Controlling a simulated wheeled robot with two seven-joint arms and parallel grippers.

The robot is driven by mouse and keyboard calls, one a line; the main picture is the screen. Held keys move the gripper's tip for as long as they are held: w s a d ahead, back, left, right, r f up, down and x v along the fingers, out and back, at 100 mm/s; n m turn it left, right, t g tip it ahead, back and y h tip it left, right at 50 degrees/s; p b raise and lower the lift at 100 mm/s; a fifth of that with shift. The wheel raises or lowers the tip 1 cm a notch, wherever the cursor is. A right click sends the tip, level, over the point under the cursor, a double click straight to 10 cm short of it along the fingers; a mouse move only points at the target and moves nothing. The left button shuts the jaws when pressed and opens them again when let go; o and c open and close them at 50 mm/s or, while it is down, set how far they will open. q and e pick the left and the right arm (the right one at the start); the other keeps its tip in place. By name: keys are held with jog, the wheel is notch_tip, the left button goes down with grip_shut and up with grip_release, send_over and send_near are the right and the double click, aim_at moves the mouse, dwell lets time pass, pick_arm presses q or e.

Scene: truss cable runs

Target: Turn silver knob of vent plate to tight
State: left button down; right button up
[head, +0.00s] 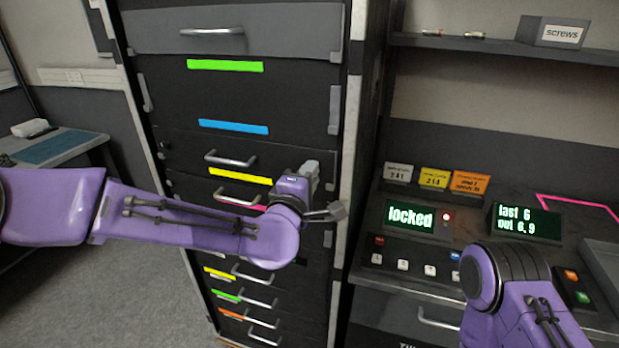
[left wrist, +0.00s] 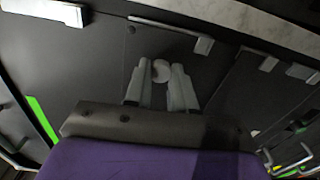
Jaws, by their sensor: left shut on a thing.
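My left gripper (head: 310,172) reaches up to the dark front of the tall rack in the head view. The left wrist view shows its two grey fingers (left wrist: 160,88) on either side of a small round silver knob (left wrist: 161,68) on a dark plate (left wrist: 95,65). The gripper is shut on the knob. The knob's markings and turn position cannot be read. In the head view the knob is hidden behind the gripper. My right arm shows at lower right, but its gripper is out of view.
The rack carries drawers with handles (head: 230,160) and coloured strips, including a blue one (head: 233,127). To the right, a console has a display reading "locked" (head: 409,217) beside a red light. A shelf above holds a "screws" box (head: 553,32).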

pick_arm(q)
jog(key=m, duration=0.9)
jog(key=shift+f+m, duration=0.1)
jog(key=shift+m, duration=0.3)
dwell(0.4)
jog(key=c, duration=0.9)
grip_release()
jog(key=shift+c, duration=0.2)
jog(key=shift+s, duration=0.15)
jog(key=b+v, duration=0.3)
jog(key=v, duration=0.7)
